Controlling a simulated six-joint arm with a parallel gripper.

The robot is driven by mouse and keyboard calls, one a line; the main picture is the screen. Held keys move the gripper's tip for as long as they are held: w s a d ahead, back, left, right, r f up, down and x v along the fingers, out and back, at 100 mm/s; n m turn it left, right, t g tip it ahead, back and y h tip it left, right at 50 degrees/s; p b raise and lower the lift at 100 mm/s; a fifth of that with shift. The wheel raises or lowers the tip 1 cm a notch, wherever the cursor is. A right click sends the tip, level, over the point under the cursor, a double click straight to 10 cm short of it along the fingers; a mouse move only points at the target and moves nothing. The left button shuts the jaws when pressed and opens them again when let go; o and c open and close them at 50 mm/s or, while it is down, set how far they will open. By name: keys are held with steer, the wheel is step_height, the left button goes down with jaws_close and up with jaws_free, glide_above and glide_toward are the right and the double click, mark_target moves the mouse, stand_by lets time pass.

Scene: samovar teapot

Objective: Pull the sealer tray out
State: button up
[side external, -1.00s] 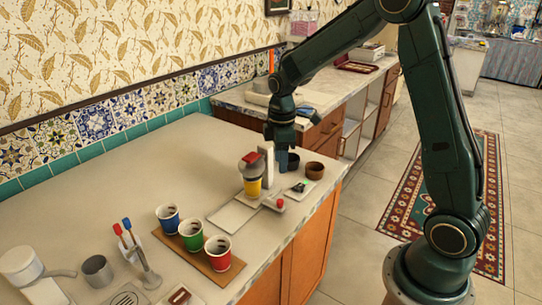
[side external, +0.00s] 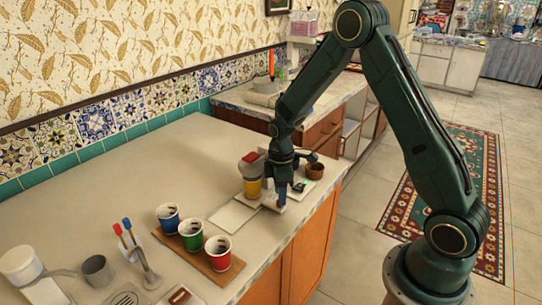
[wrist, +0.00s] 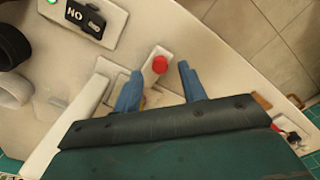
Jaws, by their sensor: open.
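The sealer (side external: 249,166) stands on the counter with a red top and a yellow cup in it. The sealer tray (wrist: 150,54) shows in the wrist view as a white tongue with a red knob. In the side view, its white end (side external: 274,208) is partly hidden by my gripper. My gripper (wrist: 161,84) is open and low over the tray's knob end. Its blue fingers lie on either side of the tray, with the red knob between and slightly ahead of them. I cannot tell whether a finger touches the tray. In the side view, my gripper (side external: 289,192) is right of the yellow cup.
A black switch box (wrist: 85,19) with a green light is close by. Blue, green and red paper cups (side external: 191,236) stand on a brown board at the front. The counter edge (wrist: 232,62) is near on the right.

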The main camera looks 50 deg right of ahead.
steer(key=shift+f, duration=1.2)
jaws_close()
